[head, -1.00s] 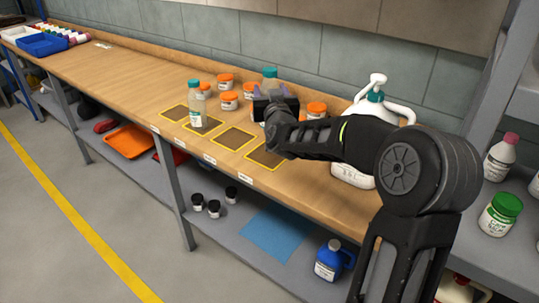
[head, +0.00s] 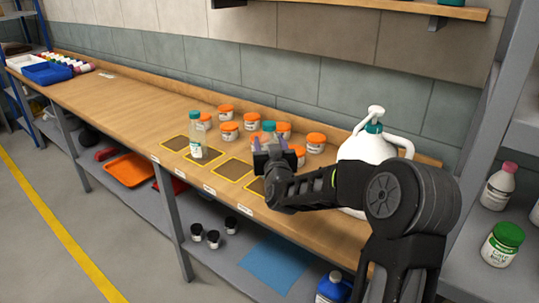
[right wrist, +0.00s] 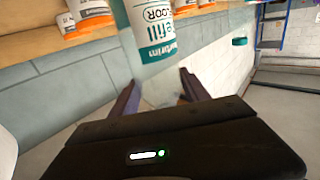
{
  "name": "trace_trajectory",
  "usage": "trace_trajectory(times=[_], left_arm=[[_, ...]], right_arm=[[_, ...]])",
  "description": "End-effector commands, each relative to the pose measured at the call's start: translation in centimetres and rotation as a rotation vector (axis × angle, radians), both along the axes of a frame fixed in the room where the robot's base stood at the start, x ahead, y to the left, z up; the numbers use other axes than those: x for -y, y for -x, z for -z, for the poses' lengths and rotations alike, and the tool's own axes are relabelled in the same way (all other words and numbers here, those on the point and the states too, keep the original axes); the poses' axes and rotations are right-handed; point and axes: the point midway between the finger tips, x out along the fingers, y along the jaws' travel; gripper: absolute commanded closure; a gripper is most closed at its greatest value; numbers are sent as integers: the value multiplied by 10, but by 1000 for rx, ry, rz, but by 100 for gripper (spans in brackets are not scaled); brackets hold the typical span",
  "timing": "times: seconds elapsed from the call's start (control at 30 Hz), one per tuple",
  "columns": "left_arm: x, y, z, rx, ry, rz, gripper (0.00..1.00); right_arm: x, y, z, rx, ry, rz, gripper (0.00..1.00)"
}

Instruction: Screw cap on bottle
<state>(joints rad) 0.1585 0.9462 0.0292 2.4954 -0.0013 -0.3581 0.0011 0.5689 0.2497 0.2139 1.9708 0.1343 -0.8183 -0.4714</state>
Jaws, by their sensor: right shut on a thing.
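My right gripper (head: 269,146) is shut on a clear bottle with a teal top (head: 268,126), over the back of the bench near the marked pads. In the right wrist view the fingers (right wrist: 160,88) close around the clear part of this bottle, and its white and teal label (right wrist: 155,25) shows beyond them. Its lower part is hidden in the head view, so I cannot tell whether it touches the bench. A second clear bottle with a teal cap (head: 195,136) stands upright on a yellow-edged pad. My left gripper is not in view.
Several orange-lidded jars (head: 229,131) stand behind the pads. A large white jug (head: 362,147) is right of my gripper, close to my arm. A blue tray (head: 47,74) is at the far left. The bench (head: 125,100) between is mostly clear.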

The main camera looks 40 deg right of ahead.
Motion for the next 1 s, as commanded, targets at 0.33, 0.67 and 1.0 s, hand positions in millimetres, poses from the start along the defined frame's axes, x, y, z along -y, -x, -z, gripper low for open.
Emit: trace_trajectory(times=[0.33,0.67,1.0], left_arm=[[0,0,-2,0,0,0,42],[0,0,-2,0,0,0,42],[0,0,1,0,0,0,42]], right_arm=[[1,0,27,-3,-1,0,100],[0,0,37,1,0,0,100],[0,0,39,0,0,0,33]])
